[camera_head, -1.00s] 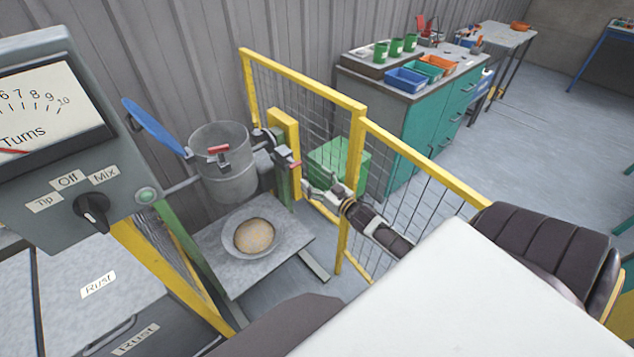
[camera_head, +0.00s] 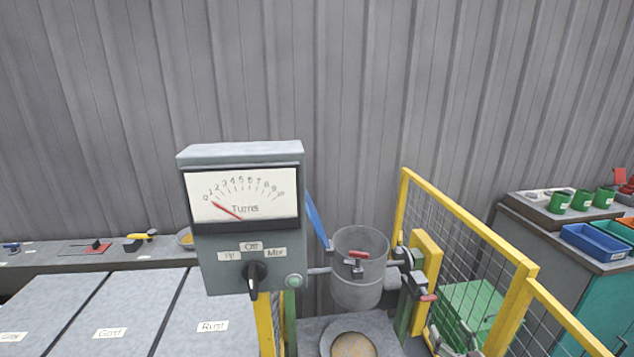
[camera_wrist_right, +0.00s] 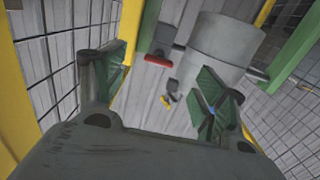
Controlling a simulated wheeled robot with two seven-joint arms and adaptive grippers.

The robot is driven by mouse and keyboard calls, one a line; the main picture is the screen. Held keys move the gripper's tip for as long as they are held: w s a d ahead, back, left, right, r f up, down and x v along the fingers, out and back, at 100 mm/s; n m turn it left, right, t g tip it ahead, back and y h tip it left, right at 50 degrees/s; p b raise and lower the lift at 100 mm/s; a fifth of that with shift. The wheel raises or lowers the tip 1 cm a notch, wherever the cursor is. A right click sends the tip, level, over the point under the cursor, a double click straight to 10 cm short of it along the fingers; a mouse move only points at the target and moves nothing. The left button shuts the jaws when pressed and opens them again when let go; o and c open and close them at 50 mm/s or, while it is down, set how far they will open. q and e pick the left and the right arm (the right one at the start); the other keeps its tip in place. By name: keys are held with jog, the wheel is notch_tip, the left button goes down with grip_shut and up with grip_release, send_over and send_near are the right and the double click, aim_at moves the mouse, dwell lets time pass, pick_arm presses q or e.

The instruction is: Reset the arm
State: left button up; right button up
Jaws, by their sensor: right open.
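My right gripper (camera_head: 452,336) shows at the bottom edge of the head view, right of the mixing drum and in front of the yellow mesh fence. Its jaws are open and empty. In the right wrist view its two green-padded fingers (camera_wrist_right: 160,72) stand wide apart, and the red-handled crank (camera_wrist_right: 158,61) and the grey drum (camera_wrist_right: 226,42) show beyond them. The rest of my right arm is cut off by the head view's lower edge. My left gripper is in neither view.
A control box (camera_head: 246,158) with a Turns gauge near 0 and a black knob (camera_head: 256,276) stands left of the drum (camera_head: 359,284). A bowl (camera_head: 333,330) of tan powder sits below the drum. A yellow mesh fence (camera_head: 470,222) and green crate (camera_head: 478,295) are at right.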

jog(key=s+a+f+g+h, duration=0.1)
jog(key=s+f+g, duration=0.3)
jog(key=f, duration=0.8)
jog(key=s+f+g, duration=0.1)
jog(key=s+f, duration=0.6)
jog(key=f, duration=0.4)
jog(key=s+a+f+g+h, duration=0.1)
jog(key=s+f+g, duration=0.3)
jog(key=f, duration=0.8)
jog(key=s+a+f+g, duration=0.2)
jog(key=s+f, duration=0.4)
jog(key=s, duration=0.4)
jog(key=s+a+f+n+g, duration=0.1)
jog(key=s+f, duration=0.4)
jog(key=s, duration=0.5)
jog(key=s+a+f+g, duration=0.4)
jog(key=s+a+f, duration=0.1)
jog(key=s, duration=0.6)
jog(key=shift+f+n, duration=0.4)
jog(key=shift+f, duration=0.45)
jog(key=shift+a, duration=0.1)
